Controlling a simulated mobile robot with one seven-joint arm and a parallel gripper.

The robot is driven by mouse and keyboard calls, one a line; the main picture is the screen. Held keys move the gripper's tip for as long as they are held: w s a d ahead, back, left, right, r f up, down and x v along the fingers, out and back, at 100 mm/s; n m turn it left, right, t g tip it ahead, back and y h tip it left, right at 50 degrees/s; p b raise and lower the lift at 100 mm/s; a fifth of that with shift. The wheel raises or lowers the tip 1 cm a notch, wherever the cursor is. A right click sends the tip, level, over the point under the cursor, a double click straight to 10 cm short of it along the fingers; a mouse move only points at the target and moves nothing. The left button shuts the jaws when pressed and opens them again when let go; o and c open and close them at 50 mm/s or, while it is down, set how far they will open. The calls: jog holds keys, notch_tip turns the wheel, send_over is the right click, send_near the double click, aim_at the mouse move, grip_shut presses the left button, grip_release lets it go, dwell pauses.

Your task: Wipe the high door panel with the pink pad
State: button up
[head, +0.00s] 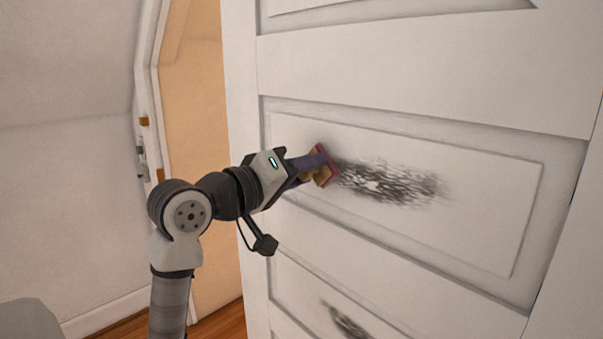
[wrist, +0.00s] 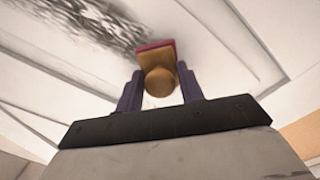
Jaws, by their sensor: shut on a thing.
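My gripper (head: 307,166) is shut on the wooden knob of the pink pad (head: 326,165). In the wrist view the round knob (wrist: 160,82) sits between the two purple fingers of my gripper (wrist: 160,90), with the pad (wrist: 157,45) beyond it. The pad's face is at the high door panel (head: 480,170), at the left end of a dark smudge (head: 395,183). It looks to be against the panel, but the contact itself is hidden. The smudge is broken up near the pad and stretches to the right. It also shows at upper left in the wrist view (wrist: 95,25).
The white door (head: 400,85) has raised frames around its panels. A lower panel carries another dark smudge (head: 345,322). An orange-lit doorway (head: 200,120) with hinges on its frame and a sloped white wall (head: 60,150) are at left. Wooden floor shows below.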

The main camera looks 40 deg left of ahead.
aim_at(342, 170)
jog(key=shift+w, duration=0.2)
jog(key=shift+s+d+f+b, duration=0.1)
jog(key=shift+d+f+b, duration=0.05)
jog(key=shift+d+b, duration=0.4)
jog(key=shift+s+d+b, duration=0.15)
jog(key=shift+d+b, duration=0.3)
jog(key=shift+d, duration=0.25)
jog(key=shift+s+d+b, duration=0.1)
jog(key=shift+d+b, duration=0.35)
jog(key=shift+d, duration=0.2)
jog(key=shift+s+d+b, duration=0.15)
jog(key=shift+d+b, duration=0.75)
jog(key=shift+d, duration=0.6)
jog(key=shift+s+d+b, duration=0.1)
jog(key=shift+d+b, duration=0.8)
jog(key=shift+d, duration=0.6)
jog(key=shift+s+d+b, duration=0.15)
jog(key=shift+d+b, duration=0.7)
jog(key=shift+d, duration=1.3)
jog(key=shift+s+d+b, duration=0.2)
jog(key=shift+d+b, duration=0.65)
jog(key=shift+d, duration=1.25)
jog(key=shift+s+d+b, duration=0.15)
jog(key=shift+d+b, duration=0.7)
jog(key=shift+d, duration=1.3)
